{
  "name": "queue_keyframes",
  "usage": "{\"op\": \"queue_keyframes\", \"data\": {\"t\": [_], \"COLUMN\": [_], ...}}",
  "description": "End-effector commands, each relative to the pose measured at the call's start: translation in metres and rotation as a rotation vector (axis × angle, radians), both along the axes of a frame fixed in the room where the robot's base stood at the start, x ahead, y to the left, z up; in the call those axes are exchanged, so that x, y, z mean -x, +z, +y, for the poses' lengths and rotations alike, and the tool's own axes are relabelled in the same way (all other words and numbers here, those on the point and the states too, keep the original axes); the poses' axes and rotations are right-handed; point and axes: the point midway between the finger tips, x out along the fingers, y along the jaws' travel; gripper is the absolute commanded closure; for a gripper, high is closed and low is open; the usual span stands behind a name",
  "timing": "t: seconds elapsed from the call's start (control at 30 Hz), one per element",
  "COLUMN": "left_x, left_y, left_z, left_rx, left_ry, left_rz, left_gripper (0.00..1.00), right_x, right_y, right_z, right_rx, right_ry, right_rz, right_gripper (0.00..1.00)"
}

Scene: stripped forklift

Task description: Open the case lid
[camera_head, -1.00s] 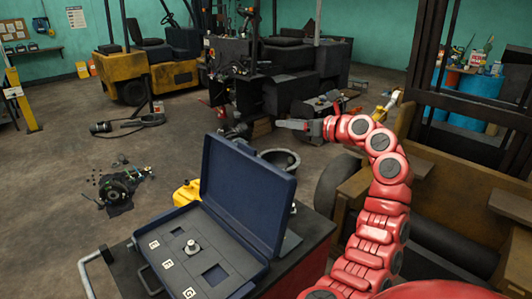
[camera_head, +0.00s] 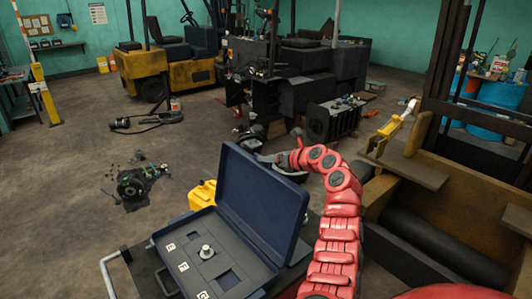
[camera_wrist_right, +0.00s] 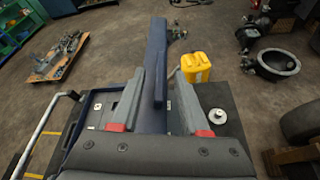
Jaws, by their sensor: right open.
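The dark blue case (camera_head: 172,268) stands on a cart with its lid (camera_head: 262,200) raised, leaning back from the base. Its grey insert holds a silver round part (camera_head: 207,251), beside square cut-outs and small white labels. My right gripper (camera_head: 266,157) is behind the lid's upper edge in the head view, partly hidden by it. In the right wrist view the open right gripper (camera_wrist_right: 155,98) has one finger on each side of the narrow blue lid (camera_wrist_right: 157,55); contact cannot be told. My left gripper is not in view.
A yellow container (camera_head: 202,195) stands behind the case. A dark round basin (camera_wrist_right: 277,64) is on the floor beyond. A metal cart handle (camera_head: 108,268) is at front left. A forklift frame (camera_head: 440,190) is at the right. Floor at left is mostly clear.

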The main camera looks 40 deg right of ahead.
Motion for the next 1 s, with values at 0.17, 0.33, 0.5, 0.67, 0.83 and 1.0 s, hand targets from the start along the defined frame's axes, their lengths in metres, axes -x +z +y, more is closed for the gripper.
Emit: {"op": "queue_keyframes", "data": {"t": [0.17, 0.33, 0.5, 0.67, 0.83, 1.0], "left_x": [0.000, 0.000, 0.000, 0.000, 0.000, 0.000], "left_y": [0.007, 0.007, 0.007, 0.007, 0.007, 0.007], "left_z": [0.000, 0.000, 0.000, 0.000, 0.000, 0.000], "left_rx": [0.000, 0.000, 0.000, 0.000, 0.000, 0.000], "left_ry": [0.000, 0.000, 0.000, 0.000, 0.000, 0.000], "left_rz": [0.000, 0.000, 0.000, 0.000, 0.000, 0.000], "left_gripper": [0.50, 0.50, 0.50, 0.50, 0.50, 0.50], "right_x": [-0.013, -0.016, -0.016, -0.016, -0.016, -0.016], "right_y": [-0.006, -0.008, -0.008, -0.008, -0.008, -0.007], "right_z": [0.003, 0.004, 0.004, 0.004, 0.004, 0.004], "right_rx": [0.000, 0.002, 0.002, 0.002, 0.001, 0.001], "right_ry": [0.002, 0.002, 0.001, 0.001, 0.001, 0.001], "right_rz": [0.004, 0.004, 0.003, 0.003, 0.003, 0.002], "right_gripper": [0.55, 0.55, 0.60, 0.89, 1.00, 1.00]}}
